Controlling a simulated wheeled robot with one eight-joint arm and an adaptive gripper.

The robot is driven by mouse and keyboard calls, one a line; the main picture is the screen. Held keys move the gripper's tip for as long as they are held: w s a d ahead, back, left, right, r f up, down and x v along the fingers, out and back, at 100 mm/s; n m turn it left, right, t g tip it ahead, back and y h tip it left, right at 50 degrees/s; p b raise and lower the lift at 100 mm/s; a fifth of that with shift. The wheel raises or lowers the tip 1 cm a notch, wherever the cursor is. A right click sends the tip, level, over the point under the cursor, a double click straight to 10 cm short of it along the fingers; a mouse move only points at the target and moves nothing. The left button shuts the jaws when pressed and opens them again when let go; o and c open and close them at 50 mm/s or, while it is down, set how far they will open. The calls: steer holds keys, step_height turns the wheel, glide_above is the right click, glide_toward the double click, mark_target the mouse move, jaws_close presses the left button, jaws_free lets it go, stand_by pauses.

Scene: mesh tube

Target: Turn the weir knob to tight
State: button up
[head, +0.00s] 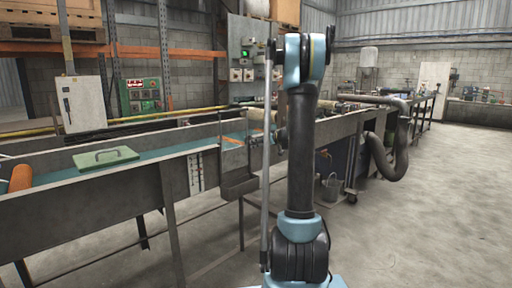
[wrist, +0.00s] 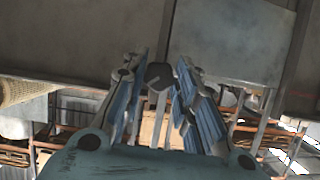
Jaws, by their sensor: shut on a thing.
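A small dark knob (wrist: 158,76) with a pale stem below it shows in the wrist view. I take it to be the weir knob. My gripper (wrist: 161,68) is shut on it, with one blue-padded finger on each side. In the head view my own arm stands in front of the weir end of the trough, so the knob and most of the gripper are hidden there. The knob's marks and how far it is turned cannot be read.
A long grey trough (head: 90,205) with blue-green liquid runs along the left. The concrete floor at right is clear.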

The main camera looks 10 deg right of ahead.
steer(key=shift+y, duration=0.3)
steer(key=shift+d+f+m+g+y, duration=0.15)
steer(key=shift+m+g+y, duration=0.3)
steer(key=shift+m+y, duration=0.75)
steer(key=shift+d+m+g+y, duration=0.1)
steer(key=shift+m+g+y, duration=0.4)
steer(key=shift+m, duration=1.4)
steer(key=o, duration=1)
steer(key=shift+o, duration=0.2)
steer(key=v, duration=1.1)
steer(key=shift+s+d, duration=0.2)
steer(key=shift+d, duration=0.2)
